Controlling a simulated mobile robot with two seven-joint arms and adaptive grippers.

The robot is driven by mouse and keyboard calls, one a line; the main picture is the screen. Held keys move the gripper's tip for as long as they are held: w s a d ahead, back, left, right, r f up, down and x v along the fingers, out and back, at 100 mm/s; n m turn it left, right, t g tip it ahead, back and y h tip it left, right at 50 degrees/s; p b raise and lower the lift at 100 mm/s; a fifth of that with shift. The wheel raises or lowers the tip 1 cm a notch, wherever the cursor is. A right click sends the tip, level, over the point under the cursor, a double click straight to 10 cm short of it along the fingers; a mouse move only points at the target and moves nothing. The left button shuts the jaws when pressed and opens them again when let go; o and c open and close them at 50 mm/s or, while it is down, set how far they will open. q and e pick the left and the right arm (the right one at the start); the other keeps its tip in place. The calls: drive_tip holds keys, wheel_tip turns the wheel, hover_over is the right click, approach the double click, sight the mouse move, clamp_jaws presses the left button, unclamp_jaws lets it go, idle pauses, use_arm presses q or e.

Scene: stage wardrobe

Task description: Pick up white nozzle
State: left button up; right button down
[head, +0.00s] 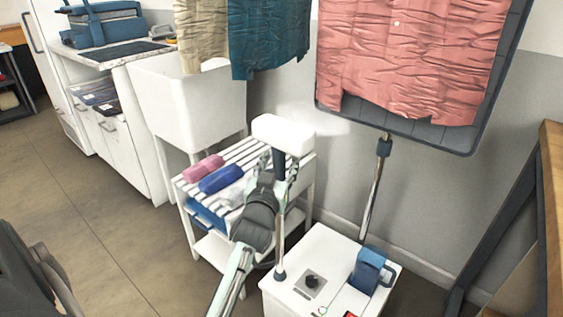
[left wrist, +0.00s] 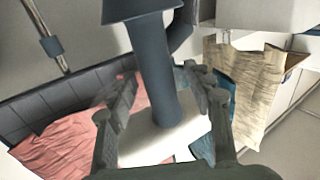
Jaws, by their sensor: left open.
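The white nozzle (head: 283,134) is a rounded white block at the top of a dark blue neck and metal pole, above a slatted rack. In the left wrist view the nozzle (left wrist: 150,145) lies behind my fingers, partly hidden by them. Its dark neck (left wrist: 150,70) runs down between the fingers. My left gripper (head: 278,168) is just below the white head, with its fingers on either side of the neck. It is open in the left wrist view (left wrist: 160,98); contact with the neck cannot be told. My right gripper is not in view.
The pole rises from a white steamer base (head: 320,270) with a knob and a blue part. The slatted rack (head: 240,158) holds a pink roll (head: 203,168) and a blue roll (head: 221,179). A pink garment (head: 410,55) hangs on a dark board behind. Open floor lies left.

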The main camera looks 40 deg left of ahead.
use_arm(q)
drive_tip(key=shift+c, duration=0.3)
clamp_jaws()
drive_tip(key=shift+r, duration=0.1)
